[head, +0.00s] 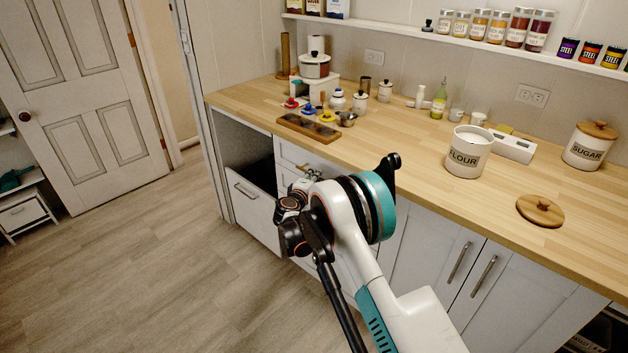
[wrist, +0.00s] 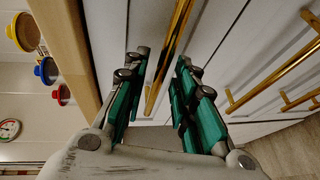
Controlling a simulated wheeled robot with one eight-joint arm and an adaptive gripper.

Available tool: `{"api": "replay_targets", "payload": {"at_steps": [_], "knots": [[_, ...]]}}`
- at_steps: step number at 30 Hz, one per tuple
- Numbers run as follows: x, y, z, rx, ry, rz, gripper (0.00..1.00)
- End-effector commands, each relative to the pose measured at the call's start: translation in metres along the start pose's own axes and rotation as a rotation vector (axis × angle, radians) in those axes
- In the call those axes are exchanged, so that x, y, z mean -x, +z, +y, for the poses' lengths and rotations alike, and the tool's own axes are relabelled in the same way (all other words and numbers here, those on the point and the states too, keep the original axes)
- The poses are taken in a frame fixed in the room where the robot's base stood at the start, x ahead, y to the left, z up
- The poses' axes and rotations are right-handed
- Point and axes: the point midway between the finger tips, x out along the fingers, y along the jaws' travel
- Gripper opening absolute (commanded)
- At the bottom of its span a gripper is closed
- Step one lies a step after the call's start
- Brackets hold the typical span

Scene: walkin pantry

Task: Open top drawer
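The top drawer (head: 289,152) is a white front just under the wooden counter; in the head view it looks shut, partly hidden by my arm. In the wrist view, its front (wrist: 122,22) runs beside the counter edge, with a long gold bar handle (wrist: 168,50) across it. My gripper (wrist: 162,62) is open, its teal fingers on either side of the handle's line. The handle shows between the fingertips; I cannot tell whether they touch it. In the head view my gripper (head: 292,206) is close to the drawer fronts, partly hidden by my wrist.
Lower gold handles (wrist: 268,68) show at the right of the wrist view. Left of the drawers, a white bin front (head: 252,208) stands out from its cabinet. The counter (head: 420,150) holds jars and a flour canister (head: 467,158). The floor (head: 150,270) at left is clear.

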Motion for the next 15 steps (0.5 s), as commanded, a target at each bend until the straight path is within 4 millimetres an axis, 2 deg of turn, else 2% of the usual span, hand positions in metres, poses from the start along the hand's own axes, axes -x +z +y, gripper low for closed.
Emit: {"api": "replay_targets", "payload": {"at_steps": [1,2,11,15], "knots": [[0.0,0.0,0.0,0.0,0.0,0.0,0.07],[0.0,0.0,0.0,0.0,0.0,0.0,0.0],[0.002,-0.001,-0.001,0.0,0.0,0.0,0.0],[0.011,-0.005,-0.003,0.0,-0.001,0.001,0.0]]}}
